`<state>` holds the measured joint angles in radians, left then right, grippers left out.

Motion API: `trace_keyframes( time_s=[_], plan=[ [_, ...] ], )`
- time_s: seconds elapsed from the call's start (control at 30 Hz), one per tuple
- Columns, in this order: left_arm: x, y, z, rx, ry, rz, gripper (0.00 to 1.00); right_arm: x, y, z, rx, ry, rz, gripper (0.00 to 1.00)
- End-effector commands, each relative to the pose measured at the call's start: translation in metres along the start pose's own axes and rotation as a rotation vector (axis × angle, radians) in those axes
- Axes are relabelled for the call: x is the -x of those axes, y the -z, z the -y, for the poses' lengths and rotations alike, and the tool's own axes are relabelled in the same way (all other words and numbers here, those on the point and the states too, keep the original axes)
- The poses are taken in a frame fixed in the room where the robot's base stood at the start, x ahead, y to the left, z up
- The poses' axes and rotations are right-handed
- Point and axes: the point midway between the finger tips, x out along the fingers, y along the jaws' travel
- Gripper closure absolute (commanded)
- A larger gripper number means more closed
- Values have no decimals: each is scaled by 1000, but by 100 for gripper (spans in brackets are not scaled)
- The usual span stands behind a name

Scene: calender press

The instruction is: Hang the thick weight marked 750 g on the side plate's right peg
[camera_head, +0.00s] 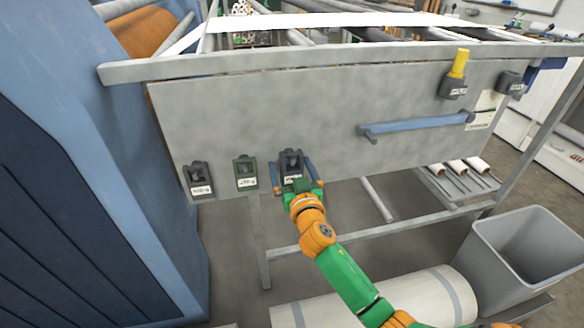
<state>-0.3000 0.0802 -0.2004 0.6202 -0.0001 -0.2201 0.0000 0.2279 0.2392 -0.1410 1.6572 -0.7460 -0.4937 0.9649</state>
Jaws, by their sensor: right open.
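The grey side plate (300,110) fills the middle of the view. Along its lower left edge hang a dark weight (198,178), a green weight (246,171) and another dark weight (291,162). Their white labels are too small to read surely, so I cannot tell which is marked 750 g. My right gripper (292,178) is open, its fingers on either side of the right-hand dark weight of these three. I cannot tell whether they touch it. No bare right peg shows clearly. My left gripper is out of view.
A blue bar (415,124) sticks out across the plate's right half. A blue machine housing (80,130) stands close on the left. Below are a white roll (385,296), a grey bin (515,250) and frame legs. The plate's middle is clear.

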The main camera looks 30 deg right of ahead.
Motion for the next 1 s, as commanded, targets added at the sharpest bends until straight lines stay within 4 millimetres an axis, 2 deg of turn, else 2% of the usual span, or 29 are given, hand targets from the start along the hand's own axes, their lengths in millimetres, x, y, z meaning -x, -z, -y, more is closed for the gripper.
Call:
trace_keyframes(
  time_s=[0.27,0.6,0.73,0.87,0.93,0.97,1.0],
  plan=[
    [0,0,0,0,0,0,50,4,-2,0,0,-1,4,0],
    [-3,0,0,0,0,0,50,61,0,1,-2,1,-1,0],
    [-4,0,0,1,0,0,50,73,1,0,0,0,-2,0],
    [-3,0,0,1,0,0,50,75,0,1,3,1,3,0],
    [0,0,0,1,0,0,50,74,-20,3,27,13,59,0],
    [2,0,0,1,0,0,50,74,-37,5,43,23,106,0],
    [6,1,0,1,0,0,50,77,-68,8,74,43,188,0]
  ],
)
